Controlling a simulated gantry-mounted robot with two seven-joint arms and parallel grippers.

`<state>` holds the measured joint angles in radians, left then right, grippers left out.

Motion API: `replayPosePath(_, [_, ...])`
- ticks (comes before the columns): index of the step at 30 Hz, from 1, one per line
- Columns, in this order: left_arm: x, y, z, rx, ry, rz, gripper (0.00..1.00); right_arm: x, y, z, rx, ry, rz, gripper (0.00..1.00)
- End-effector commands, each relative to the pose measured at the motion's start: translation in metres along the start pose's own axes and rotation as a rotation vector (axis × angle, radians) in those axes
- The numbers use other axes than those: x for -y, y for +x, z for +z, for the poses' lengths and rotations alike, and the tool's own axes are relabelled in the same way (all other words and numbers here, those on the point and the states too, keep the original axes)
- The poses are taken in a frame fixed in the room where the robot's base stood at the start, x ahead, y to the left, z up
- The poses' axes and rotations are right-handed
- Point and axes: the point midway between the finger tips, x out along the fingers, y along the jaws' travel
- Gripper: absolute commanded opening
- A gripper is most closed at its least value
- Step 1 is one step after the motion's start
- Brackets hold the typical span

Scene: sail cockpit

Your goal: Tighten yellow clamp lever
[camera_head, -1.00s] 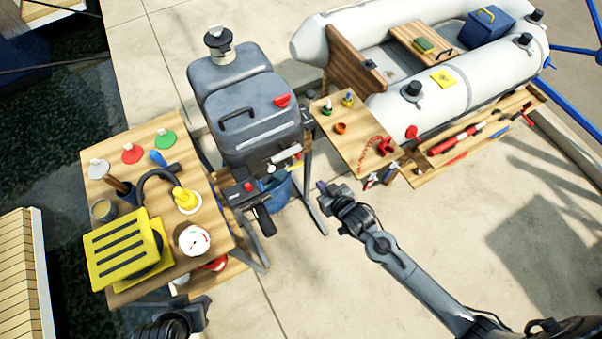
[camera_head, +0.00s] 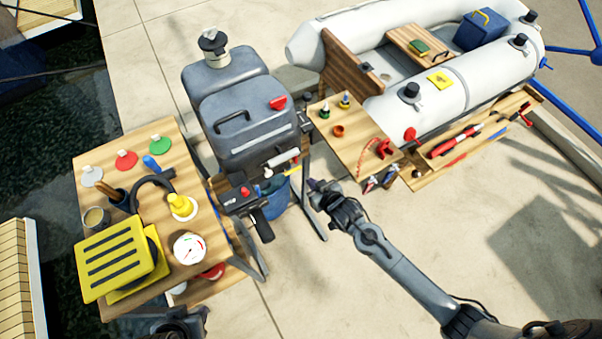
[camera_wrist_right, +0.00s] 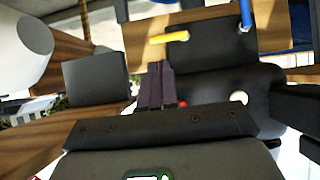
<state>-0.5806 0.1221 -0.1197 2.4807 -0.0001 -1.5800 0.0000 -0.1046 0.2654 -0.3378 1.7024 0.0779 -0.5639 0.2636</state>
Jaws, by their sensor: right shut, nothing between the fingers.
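The yellow clamp lever (camera_head: 292,173) is a small yellow bar on the front of the grey outboard motor (camera_head: 250,125), near its clamp. In the right wrist view the yellow lever (camera_wrist_right: 170,37) lies beyond the fingertips and slightly right, apart from them. My right gripper (camera_head: 313,185) is just right of the lever in the head view. Its fingers (camera_wrist_right: 155,72) are shut together and empty. My left gripper (camera_head: 190,322) is at the bottom edge of the head view, partly cut off; its jaws cannot be made out.
A blue lever (camera_wrist_right: 245,15) is right of the yellow one. A blue bucket (camera_head: 275,200) stands below the motor. The left workbench (camera_head: 215,235) holds a yellow slotted box and gauge. A small wooden table (camera_head: 350,145) stands right of the motor. Open floor lies right of my right arm.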

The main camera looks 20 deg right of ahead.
Motion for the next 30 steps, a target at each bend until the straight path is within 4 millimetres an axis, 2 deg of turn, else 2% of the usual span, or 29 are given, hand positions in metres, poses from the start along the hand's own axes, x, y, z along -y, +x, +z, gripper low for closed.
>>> replayPosePath(1, [0.000, 0.006, 0.002, 0.000, -0.001, 0.001, 0.40, 0.000, 0.013, 0.001, -0.003, 0.000, 0.000, 0.00])
replayPosePath(6, [-0.001, 0.016, 0.005, 0.000, -0.003, 0.002, 0.40, 0.000, 0.044, 0.002, -0.001, 0.000, 0.000, 0.00])
replayPosePath(15, [-0.002, 0.029, 0.009, -0.001, -0.005, 0.004, 0.40, 0.000, 0.083, 0.001, -0.001, 0.000, 0.000, 0.00])
replayPosePath(21, [-0.002, 0.032, 0.010, -0.001, -0.005, 0.004, 0.40, 0.000, 0.093, 0.000, -0.001, 0.000, -0.001, 0.00])
replayPosePath(30, [-0.002, 0.032, 0.010, 0.000, -0.002, 0.002, 0.40, 0.000, 0.093, 0.000, -0.001, 0.000, -0.001, 0.00])
